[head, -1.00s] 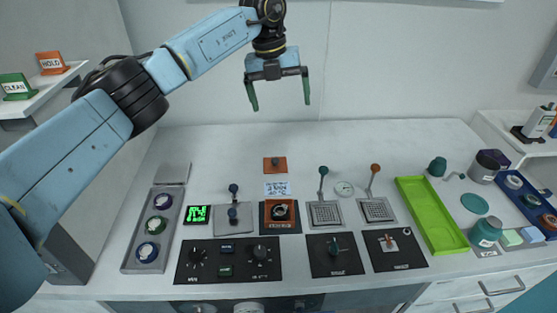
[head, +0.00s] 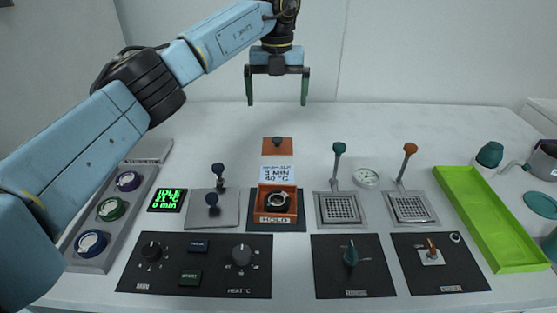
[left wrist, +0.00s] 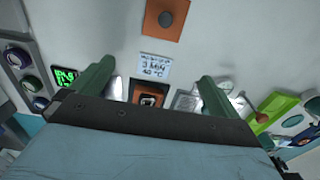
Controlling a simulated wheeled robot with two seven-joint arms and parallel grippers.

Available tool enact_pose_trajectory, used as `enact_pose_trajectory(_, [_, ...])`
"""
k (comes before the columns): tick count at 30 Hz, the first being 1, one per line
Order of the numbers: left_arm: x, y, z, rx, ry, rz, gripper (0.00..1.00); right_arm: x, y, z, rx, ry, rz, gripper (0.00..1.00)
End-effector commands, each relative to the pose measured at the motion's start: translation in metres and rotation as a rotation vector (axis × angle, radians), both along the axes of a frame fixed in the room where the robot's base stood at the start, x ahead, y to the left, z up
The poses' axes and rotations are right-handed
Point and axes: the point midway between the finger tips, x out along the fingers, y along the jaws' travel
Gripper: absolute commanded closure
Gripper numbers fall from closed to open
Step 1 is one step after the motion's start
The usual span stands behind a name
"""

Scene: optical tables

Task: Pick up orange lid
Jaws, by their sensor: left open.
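The orange lid (head: 277,146) is a flat square plate with a dark round knob, lying on the white table behind a small label card. It also shows at the top of the left wrist view (left wrist: 165,18). My left gripper (head: 277,101) is open and empty, its two green fingers pointing down. In the head view it appears straight above the lid in the picture, apart from it. In the left wrist view the fingers (left wrist: 157,72) are spread, with nothing between them touching. My right gripper is not in view.
An open orange box (head: 293,214) with a dark ring inside stands in front of the card (head: 277,174). Levers with teal (head: 339,149) and orange (head: 410,149) knobs rise to the right. A blue-knobbed lever (head: 218,170) stands left. The table behind the lid is clear.

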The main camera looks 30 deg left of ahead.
Motion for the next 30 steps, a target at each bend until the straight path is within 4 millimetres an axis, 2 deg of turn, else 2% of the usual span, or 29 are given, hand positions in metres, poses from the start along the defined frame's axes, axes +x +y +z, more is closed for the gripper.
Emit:
enact_pose_trajectory(1, [0.000,0.000,-0.009,0.000,-0.001,0.000,0.00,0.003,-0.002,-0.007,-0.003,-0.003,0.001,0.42])
enact_pose_trajectory(7, [0.000,0.000,-0.022,0.000,0.001,-0.001,0.00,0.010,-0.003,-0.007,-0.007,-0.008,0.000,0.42])
enact_pose_trajectory(18, [0.000,0.000,-0.086,-0.002,0.001,-0.001,0.00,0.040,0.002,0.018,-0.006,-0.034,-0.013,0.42])
enact_pose_trajectory(26, [0.000,0.000,-0.103,-0.001,0.000,-0.001,0.00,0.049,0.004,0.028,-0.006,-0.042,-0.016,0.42])
enact_pose_trajectory(30, [0.001,0.000,-0.120,-0.001,0.002,-0.001,0.00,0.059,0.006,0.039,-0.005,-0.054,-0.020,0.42])
